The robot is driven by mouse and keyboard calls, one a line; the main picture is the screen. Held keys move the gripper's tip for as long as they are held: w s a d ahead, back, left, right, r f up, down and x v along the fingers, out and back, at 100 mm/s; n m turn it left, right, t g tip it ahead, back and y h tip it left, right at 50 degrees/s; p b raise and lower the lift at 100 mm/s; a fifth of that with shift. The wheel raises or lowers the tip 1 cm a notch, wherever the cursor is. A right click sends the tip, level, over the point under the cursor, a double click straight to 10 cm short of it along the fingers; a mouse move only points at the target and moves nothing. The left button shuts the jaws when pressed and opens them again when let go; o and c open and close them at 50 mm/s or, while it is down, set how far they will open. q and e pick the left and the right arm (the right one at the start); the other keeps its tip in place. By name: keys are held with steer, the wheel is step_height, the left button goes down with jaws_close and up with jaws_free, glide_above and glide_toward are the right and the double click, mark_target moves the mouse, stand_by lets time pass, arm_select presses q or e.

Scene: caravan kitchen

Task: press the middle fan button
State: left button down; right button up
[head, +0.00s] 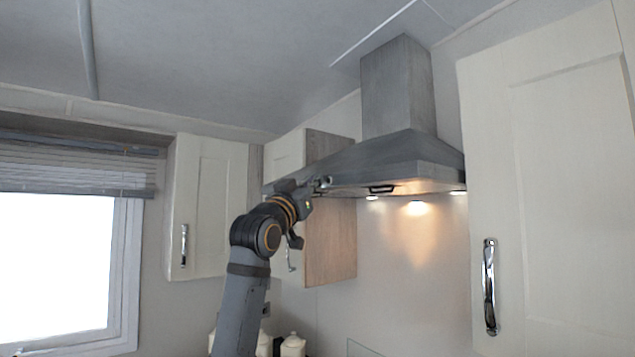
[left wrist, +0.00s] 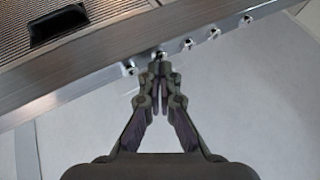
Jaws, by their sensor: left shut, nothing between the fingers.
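The grey range hood (head: 395,150) hangs on the wall in the head view. In the left wrist view, its metal front edge (left wrist: 85,90) carries a row of several small round buttons. The middle fan button (left wrist: 187,43) appears as the central one of the row, just right of and beyond my fingertips. My left gripper (head: 323,182) is raised at the hood's front edge. In the left wrist view its closed, empty fingertips (left wrist: 159,70) point at the edge, overlapping or close to the second button from the left (left wrist: 160,53). I cannot tell whether they touch. My right gripper is out of view.
A cream cupboard (head: 550,180) stands right of the hood, and another cupboard (head: 207,205) is on the left by the window (head: 55,265). A cupboard with a wooden side (head: 330,240) is behind my left arm. The hood's filter handle (left wrist: 58,25) shows upper left.

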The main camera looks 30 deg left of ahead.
arm_select(q)
steer(key=shift+s+a+f, duration=0.15)
steer(key=shift+a, duration=0.15)
steer(key=s+b, duration=0.1)
steer(key=s, duration=0.1)
steer(key=s+a+b, duration=0.2)
steer(key=s, duration=0.1)
steer(key=shift+s, duration=0.3)
steer(key=shift+w, duration=0.1)
stand_by(0.3)
